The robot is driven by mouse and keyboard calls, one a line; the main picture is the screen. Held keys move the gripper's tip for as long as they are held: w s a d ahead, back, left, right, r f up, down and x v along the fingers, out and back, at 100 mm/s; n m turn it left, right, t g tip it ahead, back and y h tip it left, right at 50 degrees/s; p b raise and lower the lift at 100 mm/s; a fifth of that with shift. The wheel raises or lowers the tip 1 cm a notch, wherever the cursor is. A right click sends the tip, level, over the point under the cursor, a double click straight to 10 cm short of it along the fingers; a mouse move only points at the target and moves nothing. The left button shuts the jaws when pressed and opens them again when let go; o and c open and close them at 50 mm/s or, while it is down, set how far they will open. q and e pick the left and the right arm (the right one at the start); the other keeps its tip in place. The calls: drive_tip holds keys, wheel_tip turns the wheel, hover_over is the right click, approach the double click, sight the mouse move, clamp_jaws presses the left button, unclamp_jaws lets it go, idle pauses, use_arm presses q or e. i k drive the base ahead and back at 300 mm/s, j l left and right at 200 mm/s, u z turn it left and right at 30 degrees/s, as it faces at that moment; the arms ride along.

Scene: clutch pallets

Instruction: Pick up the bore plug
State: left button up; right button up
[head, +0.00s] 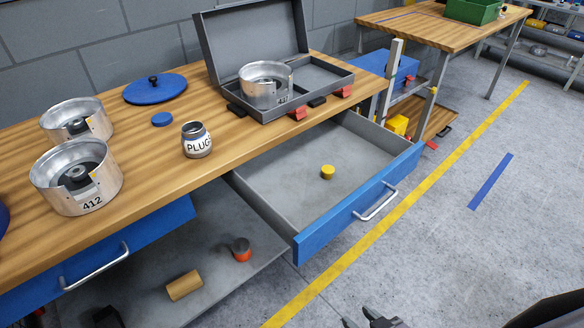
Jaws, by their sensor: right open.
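A small yellow cylinder (327,172), which looks like the bore plug, stands in the open drawer (275,160) under the bench. Nothing touches it. My right gripper (360,317) is only partly in view at the bottom edge, over the floor. It is open and well apart from the drawer and the plug. My left gripper is not in view. A jar lettered PLUGS (196,140) stands on the bench, with a blue cap (162,119) lying beside it.
The drawer's blue front (355,205) and handle (376,205) stick out toward the yellow floor line. Metal housings (77,177) and an open grey case (311,102) stand on the bench (130,215). A brown cylinder (184,286) lies on the lower shelf. The drawer around the plug is clear.

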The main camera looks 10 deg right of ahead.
sight(327, 170)
drive_tip(key=l+u, duration=1)
drive_tip(key=l, duration=2)
drive_tip(key=l+u, duration=0.25)
drive_tip(key=l, duration=0.5)
drive_tip(key=k+l+u, duration=0.25)
drive_tip(key=l, duration=0.5)
drive_tip(key=i, duration=0.1)
